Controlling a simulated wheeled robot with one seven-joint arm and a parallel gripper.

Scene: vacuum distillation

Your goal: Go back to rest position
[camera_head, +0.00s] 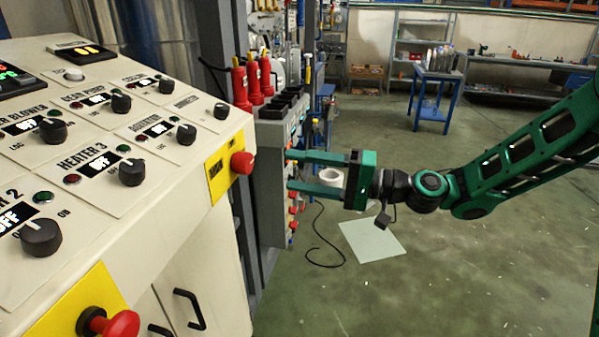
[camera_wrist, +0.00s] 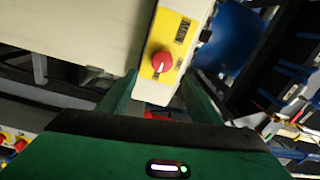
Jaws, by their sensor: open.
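My gripper (camera_head: 290,172) reaches in from the right in the head view, with its two green fingers apart and nothing between them. Its fingertips point left, close to the end of the control console (camera_head: 165,215) and the grey socket box. In the wrist view my gripper (camera_wrist: 158,92) shows its two fingers spread, with a red button (camera_wrist: 162,62) on a yellow plate beyond and between them. The same red button (camera_head: 242,162) shows in the head view on the console's right face. I cannot tell whether a fingertip touches the grey box.
The console carries several black knobs (camera_head: 132,172) and a second red button (camera_head: 122,323) at the front. The grey box (camera_head: 268,150) with red plugs (camera_head: 240,85) stands behind it. A blue table (camera_head: 432,95) stands farther back. Open green floor (camera_head: 450,270) lies below my arm.

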